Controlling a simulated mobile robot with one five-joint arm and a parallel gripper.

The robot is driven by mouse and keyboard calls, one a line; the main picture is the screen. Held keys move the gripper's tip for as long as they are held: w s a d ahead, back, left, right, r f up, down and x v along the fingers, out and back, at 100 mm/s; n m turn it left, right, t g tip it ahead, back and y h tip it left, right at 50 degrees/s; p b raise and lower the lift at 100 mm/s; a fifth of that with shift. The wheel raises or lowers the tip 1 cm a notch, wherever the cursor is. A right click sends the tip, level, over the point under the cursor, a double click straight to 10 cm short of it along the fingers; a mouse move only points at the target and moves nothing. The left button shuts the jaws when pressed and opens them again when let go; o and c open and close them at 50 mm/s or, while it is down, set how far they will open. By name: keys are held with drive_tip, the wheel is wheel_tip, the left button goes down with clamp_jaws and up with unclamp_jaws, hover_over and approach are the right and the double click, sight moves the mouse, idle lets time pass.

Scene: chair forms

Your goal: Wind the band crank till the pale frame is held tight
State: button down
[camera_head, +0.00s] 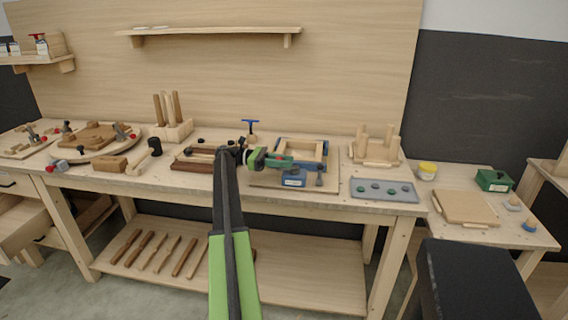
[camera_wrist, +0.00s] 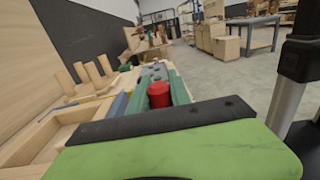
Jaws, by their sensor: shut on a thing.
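The pale wooden frame (camera_head: 313,145) lies flat on a board on the workbench, with blue band parts along its sides. A blue block (camera_head: 293,181) with a label sits at its front edge. My gripper (camera_head: 284,161) reaches over the frame's front left from the left. In the wrist view a red knob (camera_wrist: 158,95) stands upright between the green jaws of my gripper (camera_wrist: 160,90), which are shut on it. It appears to be the crank's knob. The pale frame also shows at lower left of the wrist view (camera_wrist: 62,124). The crank's arm is mostly hidden by my gripper.
A grey tray (camera_head: 384,189) with green pieces lies to the right of the frame. A rack of pale pegs (camera_head: 376,151) stands behind it. A blue-handled tool (camera_head: 250,126) stands behind my gripper. Brown wooden pieces (camera_head: 193,163) lie to the left.

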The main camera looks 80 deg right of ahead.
drive_tip(key=shift+s+d, duration=0.15)
drive_tip(key=shift+s, duration=0.3)
drive_tip(key=c, duration=1.2)
unclamp_jaws()
drive_tip(key=shift+s, duration=0.2)
drive_tip(key=shift+c, duration=0.2)
drive_tip(key=shift+o, duration=0.3)
drive_tip(key=shift+w, duration=0.2)
drive_tip(key=shift+r, duration=0.1)
wheel_tip(320, 180, up, 4)
drive_tip(key=p, duration=0.4)
drive_tip(key=shift+r+p, duration=0.25)
drive_tip(key=shift+p, duration=0.1)
drive_tip(key=s+a+r+p, duration=0.3)
drive_tip(key=s+r+p, duration=0.3)
drive_tip(key=s, duration=0.5)
drive_tip(key=shift+s+r, duration=0.15)
drive_tip(key=shift+a, duration=0.1)
